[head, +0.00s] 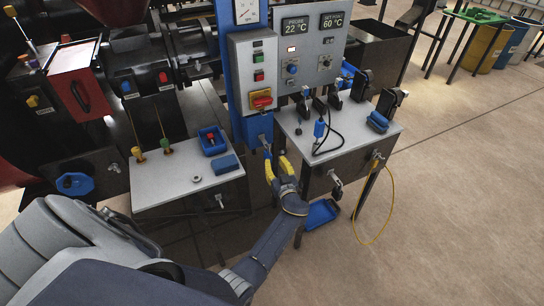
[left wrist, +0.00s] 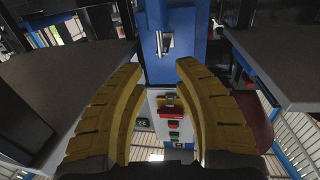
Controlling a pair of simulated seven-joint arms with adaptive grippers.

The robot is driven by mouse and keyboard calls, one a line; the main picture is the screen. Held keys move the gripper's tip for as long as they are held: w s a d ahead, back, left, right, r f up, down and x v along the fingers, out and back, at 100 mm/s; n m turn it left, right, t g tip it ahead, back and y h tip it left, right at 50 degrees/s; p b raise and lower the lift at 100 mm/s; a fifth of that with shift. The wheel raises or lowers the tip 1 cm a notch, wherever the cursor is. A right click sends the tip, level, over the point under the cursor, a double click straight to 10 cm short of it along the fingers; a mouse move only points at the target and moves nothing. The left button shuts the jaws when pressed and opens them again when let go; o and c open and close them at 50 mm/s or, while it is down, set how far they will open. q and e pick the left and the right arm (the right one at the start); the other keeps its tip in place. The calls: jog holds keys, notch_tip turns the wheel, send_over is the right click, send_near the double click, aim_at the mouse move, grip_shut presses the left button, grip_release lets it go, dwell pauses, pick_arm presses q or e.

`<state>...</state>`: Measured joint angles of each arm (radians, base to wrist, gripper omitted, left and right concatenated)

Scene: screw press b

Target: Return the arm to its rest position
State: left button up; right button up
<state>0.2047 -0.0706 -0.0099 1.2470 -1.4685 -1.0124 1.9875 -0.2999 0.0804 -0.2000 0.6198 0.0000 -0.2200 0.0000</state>
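My left arm (head: 262,250) reaches from the bottom left towards the foot of the blue column (head: 226,70). My left gripper (head: 274,152) has yellow fingers that stand apart with nothing visible between them. It is in the gap between the two grey-topped tables, near a small metal lever (head: 265,143) at the column's foot. In the left wrist view, the open fingers (left wrist: 163,66) point at the blue column, and the metal lever (left wrist: 165,42) shows beyond the tips, apart from them. My right gripper is not in view.
The left table (head: 170,192) holds a blue bin (head: 212,141) and a blue block (head: 225,164). The right table (head: 350,151) carries black clamps and a cabled blue tool (head: 319,129). A yellow hose (head: 391,205) hangs from its side. A blue tray (head: 321,214) lies below.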

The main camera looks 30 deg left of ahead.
pick_arm(q)
jog(key=shift+v, duration=1.75)
